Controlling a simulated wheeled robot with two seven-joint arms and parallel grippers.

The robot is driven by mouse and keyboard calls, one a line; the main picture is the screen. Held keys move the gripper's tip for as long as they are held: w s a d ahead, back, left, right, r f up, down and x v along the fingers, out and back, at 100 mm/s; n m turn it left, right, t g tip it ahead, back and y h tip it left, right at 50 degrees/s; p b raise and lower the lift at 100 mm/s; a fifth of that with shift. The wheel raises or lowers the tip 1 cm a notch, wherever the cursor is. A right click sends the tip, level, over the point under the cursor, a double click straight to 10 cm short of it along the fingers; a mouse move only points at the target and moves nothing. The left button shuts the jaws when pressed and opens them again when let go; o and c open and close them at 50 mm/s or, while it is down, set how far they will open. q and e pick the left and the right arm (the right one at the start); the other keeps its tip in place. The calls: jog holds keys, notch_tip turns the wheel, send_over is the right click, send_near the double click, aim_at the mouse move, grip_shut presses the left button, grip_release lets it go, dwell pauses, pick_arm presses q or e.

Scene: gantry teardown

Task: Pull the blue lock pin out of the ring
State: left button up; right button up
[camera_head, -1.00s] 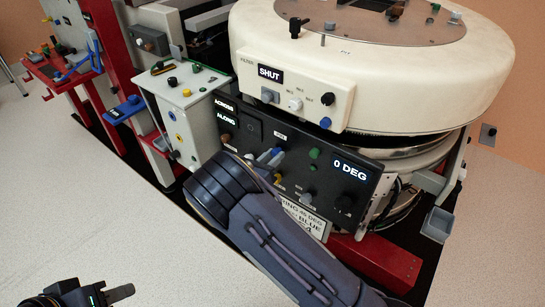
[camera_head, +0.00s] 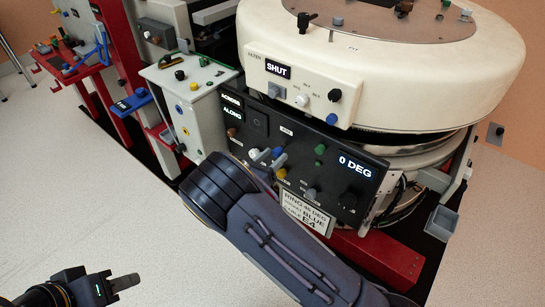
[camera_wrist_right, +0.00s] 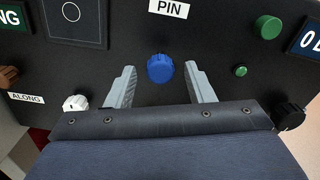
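The blue lock pin (camera_wrist_right: 160,68) is a round blue knob on the black panel, under a white PIN label (camera_wrist_right: 168,8). It also shows as a small blue shape in the head view (camera_head: 279,152). My right gripper (camera_wrist_right: 159,78) is open, with one grey finger on each side of the knob and a visible gap to each. How deep the fingers reach along the knob is hard to tell. My left gripper (camera_head: 124,284) is at the lower left of the head view, above the floor and far from the panel; its finger gap is not visible.
The black panel (camera_head: 258,146) carries a 0 DEG display (camera_head: 355,167), a green knob (camera_wrist_right: 268,27), a black knob (camera_wrist_right: 290,115) and a white knob (camera_wrist_right: 75,103). The cream ring housing (camera_head: 400,85) overhangs it. A white control box (camera_head: 192,112) stands left. Floor (camera_head: 80,210) is clear at left.

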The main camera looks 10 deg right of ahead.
jog(key=v, duration=0.7)
jog(key=shift+s+a+p, duration=0.25)
jog(key=shift+a+p, duration=0.05)
jog(key=s+d+r+m+g+y, duration=0.4)
jog(key=s+d+m+g+y, duration=0.2)
jog(key=s+d+m+g, duration=0.65)
jog(key=s+d+r+m+t+y, duration=0.2)
jog(key=s+d+r+m+y, duration=0.15)
jog(key=s+m+y, duration=0.5)
jog(key=s+a+r+m+t+y, duration=0.35)
jog(key=s+r+m+t, duration=0.2)
jog(key=s+m, duration=0.3)
notch_tip(320, 180, up, 18)
jog(key=p, duration=1.8)
jog(key=shift+a+r+m, duration=0.2)
jog(key=shift+r+m, duration=0.05)
jog(key=shift+m, duration=0.1)
